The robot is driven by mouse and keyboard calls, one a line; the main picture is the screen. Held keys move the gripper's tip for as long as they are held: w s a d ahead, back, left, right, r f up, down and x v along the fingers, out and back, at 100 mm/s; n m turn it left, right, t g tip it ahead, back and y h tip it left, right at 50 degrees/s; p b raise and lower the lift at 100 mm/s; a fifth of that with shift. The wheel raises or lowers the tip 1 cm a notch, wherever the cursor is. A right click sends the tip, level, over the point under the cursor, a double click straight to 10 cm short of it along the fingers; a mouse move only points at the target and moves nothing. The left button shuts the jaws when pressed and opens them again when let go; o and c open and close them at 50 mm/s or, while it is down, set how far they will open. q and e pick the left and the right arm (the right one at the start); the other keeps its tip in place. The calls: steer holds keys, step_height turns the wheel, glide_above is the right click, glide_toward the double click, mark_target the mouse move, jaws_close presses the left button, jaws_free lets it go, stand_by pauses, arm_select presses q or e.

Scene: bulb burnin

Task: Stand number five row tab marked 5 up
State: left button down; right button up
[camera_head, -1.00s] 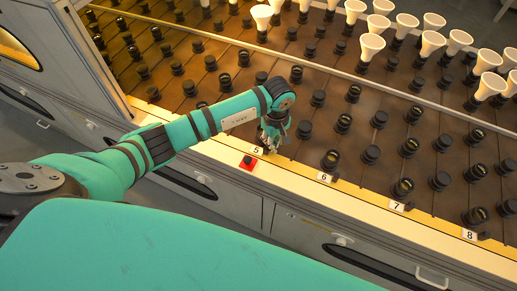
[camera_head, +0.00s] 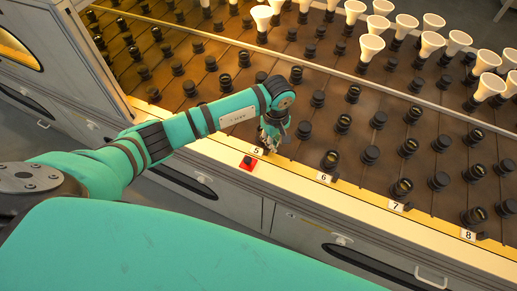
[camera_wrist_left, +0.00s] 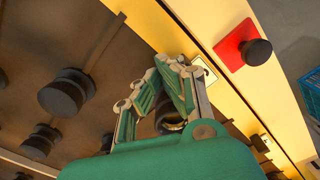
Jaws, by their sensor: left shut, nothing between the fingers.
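The white row tab marked 5 (camera_head: 257,150) is at the front edge strip of the board, its number readable in the head view. It also shows in the left wrist view (camera_wrist_left: 204,70), partly behind a finger, its number unreadable there. I cannot tell for sure whether it stands or lies. My left gripper (camera_head: 268,145) is just beside the tab, low over the strip. In the left wrist view my left gripper (camera_wrist_left: 172,62) is shut, its tips meeting next to the tab with nothing between them. My right gripper is out of view.
A red plate with a black knob (camera_head: 248,162) is in front of tab 5. Tabs 6 (camera_head: 324,177), 7 (camera_head: 396,206) and 8 (camera_head: 468,234) line the strip to the right. Black sockets (camera_head: 330,159) cover the brown board; white bulbs (camera_head: 371,46) stand farther back.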

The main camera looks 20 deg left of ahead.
arm_select(q)
steer(key=shift+s, duration=0.2)
steer(key=shift+s+r, duration=0.15)
steer(key=shift+r, duration=0.2)
stand_by(0.9)
steer(key=shift+s+a+r+p, duration=0.1)
steer(key=shift+s+r+p, duration=0.15)
steer(key=shift+s+p, duration=0.15)
stand_by(0.6)
steer(key=shift+s+r, duration=0.4)
steer(key=shift+s, duration=0.35)
stand_by(1.4)
steer(key=shift+w+r+p, duration=0.2)
steer(key=shift+w+r, duration=0.1)
steer(key=shift+r, duration=0.2)
steer(key=shift+w+r+p, duration=0.2)
steer(key=shift+w+r, duration=0.1)
steer(key=shift+r, duration=0.2)
steer(key=shift+r, duration=0.1)
steer(key=shift+r+p, duration=1.45)
steer(key=shift+r, duration=1.45)
